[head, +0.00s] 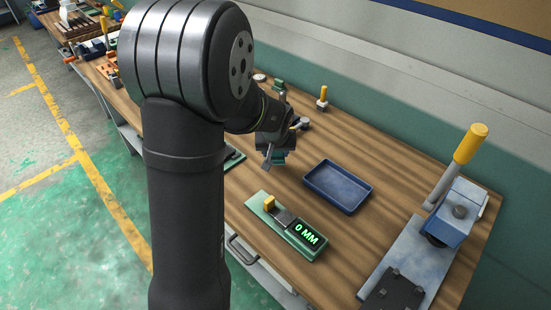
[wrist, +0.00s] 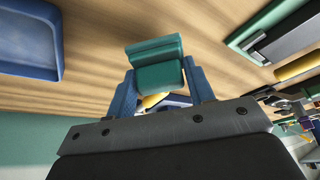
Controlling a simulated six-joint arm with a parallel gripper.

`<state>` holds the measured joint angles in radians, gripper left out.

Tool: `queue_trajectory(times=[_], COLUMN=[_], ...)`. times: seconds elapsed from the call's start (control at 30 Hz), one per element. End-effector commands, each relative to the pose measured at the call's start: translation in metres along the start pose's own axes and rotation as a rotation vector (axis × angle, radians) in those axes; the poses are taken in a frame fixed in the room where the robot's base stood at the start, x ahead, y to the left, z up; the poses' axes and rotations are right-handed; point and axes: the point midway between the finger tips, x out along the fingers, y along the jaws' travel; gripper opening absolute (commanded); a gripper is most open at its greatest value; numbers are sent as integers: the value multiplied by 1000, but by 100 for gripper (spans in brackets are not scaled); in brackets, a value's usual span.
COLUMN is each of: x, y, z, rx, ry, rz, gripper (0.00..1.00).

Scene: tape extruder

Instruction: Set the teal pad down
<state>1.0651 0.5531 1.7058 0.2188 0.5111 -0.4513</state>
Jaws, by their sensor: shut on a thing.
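The teal pad (wrist: 158,64) is a small block with rounded edges, held between the blue fingers of my gripper (wrist: 162,88) in the wrist view. My gripper is shut on it. In the head view, my gripper (head: 279,158) is over the wooden table, left of the blue tray, and the teal pad (head: 278,157) shows only as a small patch at the fingers. I cannot tell the exact gap between the pad and the table.
A blue tray (head: 311,187) lies right of my gripper. A green gauge (head: 255,201) reading "0 MM" lies nearer the front edge. A blue press with a yellow-topped lever (head: 470,146) stands at the right. Small tools are at the back. Wood between tray and press is clear.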

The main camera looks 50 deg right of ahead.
Motion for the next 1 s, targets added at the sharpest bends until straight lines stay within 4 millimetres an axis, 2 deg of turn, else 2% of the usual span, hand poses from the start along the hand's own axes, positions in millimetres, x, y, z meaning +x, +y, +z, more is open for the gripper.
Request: queue_trajectory(times=[0.2,0.57,0.6,0.7,1.0], x=[29,32,32,32,31], y=[0,0,0,0,0], z=[13,14,14,14,13], rx=[1,1,1,1,1], ry=[-4,-1,-1,-1,-1], rz=[-1,0,0,0,0], gripper=[27,27,52,70,70])
